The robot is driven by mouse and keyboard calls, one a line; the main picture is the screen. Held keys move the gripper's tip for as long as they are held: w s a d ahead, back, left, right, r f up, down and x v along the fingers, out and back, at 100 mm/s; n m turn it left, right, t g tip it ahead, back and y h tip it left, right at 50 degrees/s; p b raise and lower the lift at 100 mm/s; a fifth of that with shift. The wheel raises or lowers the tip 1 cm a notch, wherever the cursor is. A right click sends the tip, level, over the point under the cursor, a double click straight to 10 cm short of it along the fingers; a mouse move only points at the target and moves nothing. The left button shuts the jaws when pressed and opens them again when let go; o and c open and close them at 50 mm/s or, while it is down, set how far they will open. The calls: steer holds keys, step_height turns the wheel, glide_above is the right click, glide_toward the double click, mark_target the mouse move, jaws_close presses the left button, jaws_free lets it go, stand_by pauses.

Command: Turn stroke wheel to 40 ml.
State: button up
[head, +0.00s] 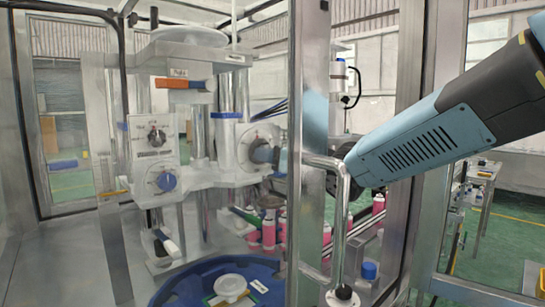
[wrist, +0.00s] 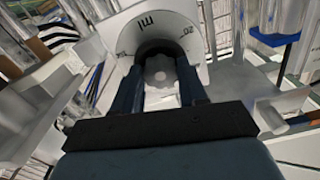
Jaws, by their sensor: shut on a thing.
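The stroke wheel (head: 262,132) is a white dial on the right side of the machine's grey-white body, partly hidden behind the cabinet's upright post in the head view. In the wrist view its white face (wrist: 187,22) carries dark markings, "ml" at upper left and "20" at right, upside down or slanted. My gripper (wrist: 158,78) is shut on the wheel's central hub, with one dark finger on each side. No pointer against the scale can be made out.
The cabinet post (head: 313,120) and a bent metal door handle (head: 345,215) stand close to my arm. Two other dials (head: 160,180) are on the machine's front.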

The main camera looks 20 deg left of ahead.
steer(key=n, duration=1.1)
steer(key=shift+f, duration=0.1)
steer(key=shift+n, duration=0.4)
stand_by(0.3)
steer(key=o, duration=1.1)
steer(key=shift+c, duration=0.2)
steer(key=shift+d, duration=0.1)
steer(key=v, duration=1.3)
steer(key=shift+s+d, duration=0.2)
steer(key=shift+d, duration=0.05)
